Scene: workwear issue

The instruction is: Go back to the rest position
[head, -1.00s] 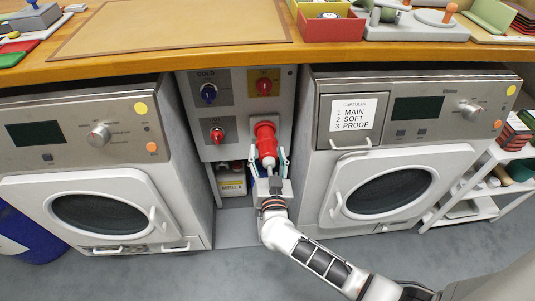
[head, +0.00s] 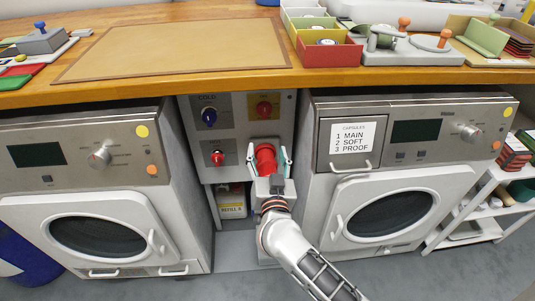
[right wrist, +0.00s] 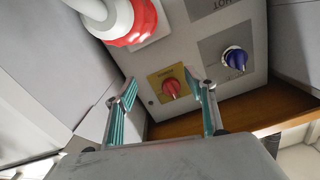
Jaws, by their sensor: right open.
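My right gripper (head: 269,160) is in front of the grey control panel (head: 235,88) between the two machines. Its teal fingers are apart, with nothing between them, in the right wrist view (right wrist: 165,105). The red plug connector (head: 265,158) is on the panel just beyond the gripper and partly hidden by it. In the right wrist view the red connector (right wrist: 135,22) with its white end is at the upper left, outside the fingers. A red knob on a yellow plate (right wrist: 172,88) shows beyond the fingertips. My left gripper is not in view.
A washer (head: 90,190) stands to the left and another (head: 400,180) to the right, close on both sides of the arm. The wooden counter edge (head: 180,82) runs above. A white shelf rack (head: 475,215) stands at the right. Floor (head: 200,288) is clear in front.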

